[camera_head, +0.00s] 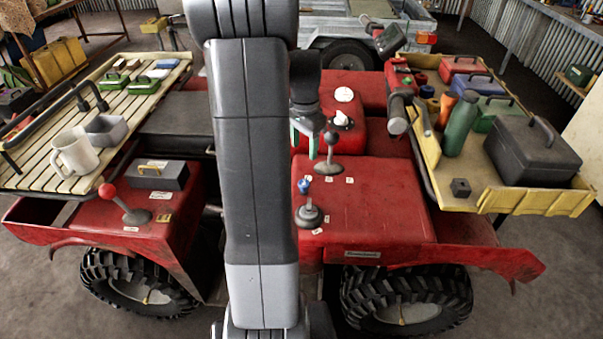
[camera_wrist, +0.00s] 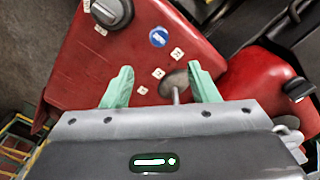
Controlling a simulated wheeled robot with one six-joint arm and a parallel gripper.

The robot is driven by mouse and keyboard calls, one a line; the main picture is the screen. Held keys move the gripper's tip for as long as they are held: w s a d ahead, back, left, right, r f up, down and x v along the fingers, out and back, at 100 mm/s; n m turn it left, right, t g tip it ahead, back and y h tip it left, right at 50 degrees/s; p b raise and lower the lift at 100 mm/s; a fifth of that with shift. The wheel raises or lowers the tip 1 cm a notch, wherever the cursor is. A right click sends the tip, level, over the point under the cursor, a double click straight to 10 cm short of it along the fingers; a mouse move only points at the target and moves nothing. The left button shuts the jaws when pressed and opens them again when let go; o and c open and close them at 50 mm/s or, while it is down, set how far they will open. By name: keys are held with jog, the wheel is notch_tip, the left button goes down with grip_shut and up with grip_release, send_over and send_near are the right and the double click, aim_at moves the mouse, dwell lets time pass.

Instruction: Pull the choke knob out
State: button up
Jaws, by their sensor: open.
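My gripper (camera_head: 303,141) hangs over the red quad body beside my arm, with green fingers. In the wrist view my gripper (camera_wrist: 160,69) is open, and its fingers stand either side of a grey stem (camera_wrist: 175,95) on a round base. A dark-topped knob (camera_head: 331,139) on a round grey base stands just right of my gripper in the head view. A blue-topped knob (camera_head: 304,185) stands nearer the camera; a blue round top (camera_wrist: 158,37) shows beyond the fingertips in the wrist view. The labels are too small to read, so I cannot tell which is the choke knob.
A white knob (camera_head: 341,119) stands farther back. A red ball lever (camera_head: 107,190) is on the left fender. A slatted rack (camera_head: 27,160) with a mug and boxes is left; a yellow tray (camera_head: 550,198) with a toolbox and bottle is right.

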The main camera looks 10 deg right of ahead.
aim_at(304, 183)
notch_tip(304, 183, down, 13)
jog(key=shift+s+r+p, duration=0.1)
jog(key=shift+p, duration=0.45)
